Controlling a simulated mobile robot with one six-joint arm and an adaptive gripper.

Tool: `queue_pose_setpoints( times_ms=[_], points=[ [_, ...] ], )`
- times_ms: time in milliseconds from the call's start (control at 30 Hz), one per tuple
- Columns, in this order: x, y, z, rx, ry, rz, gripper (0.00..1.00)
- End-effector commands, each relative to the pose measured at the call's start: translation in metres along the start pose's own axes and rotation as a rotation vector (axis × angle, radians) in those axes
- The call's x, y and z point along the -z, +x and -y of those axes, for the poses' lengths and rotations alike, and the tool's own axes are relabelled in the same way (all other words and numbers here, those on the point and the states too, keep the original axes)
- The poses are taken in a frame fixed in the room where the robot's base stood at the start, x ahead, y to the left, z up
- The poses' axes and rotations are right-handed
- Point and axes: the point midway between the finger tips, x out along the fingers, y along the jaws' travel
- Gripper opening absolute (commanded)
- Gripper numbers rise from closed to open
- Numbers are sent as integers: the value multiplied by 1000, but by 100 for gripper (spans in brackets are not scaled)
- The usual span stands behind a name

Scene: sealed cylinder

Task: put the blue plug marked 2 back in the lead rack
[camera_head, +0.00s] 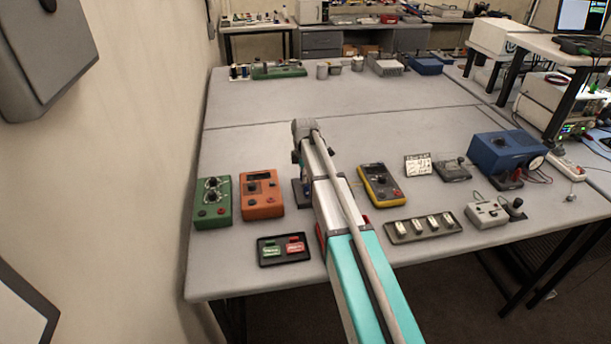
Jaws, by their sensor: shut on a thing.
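My gripper (303,168) points down beneath the wrist at the far end of my arm, mostly hidden behind the arm. It is shut, and a small bluish patch at its fingers looks like the blue plug; no number can be read. Just below is a dark stand (298,196) on the table, partly covered by my arm, which may be the lead rack. I cannot tell whether the plug touches it.
An orange meter (262,194) and a green box (212,202) stand left of the arm. A black tray (262,260) lies in front. A yellow meter (380,184) and a switch strip (424,229) are at right.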

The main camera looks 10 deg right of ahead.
Motion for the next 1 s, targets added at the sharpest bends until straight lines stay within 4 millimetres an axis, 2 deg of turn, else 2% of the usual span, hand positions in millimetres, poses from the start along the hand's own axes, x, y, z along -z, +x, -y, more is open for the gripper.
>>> queue_pose_setpoints(
  times_ms=[933,967,1000],
  points=[
    [-1,12,0,0,1,0,0],
    [-1,12,0,0,1,0,34],
    [-1,12,0,0,1,0,41]
  ],
)
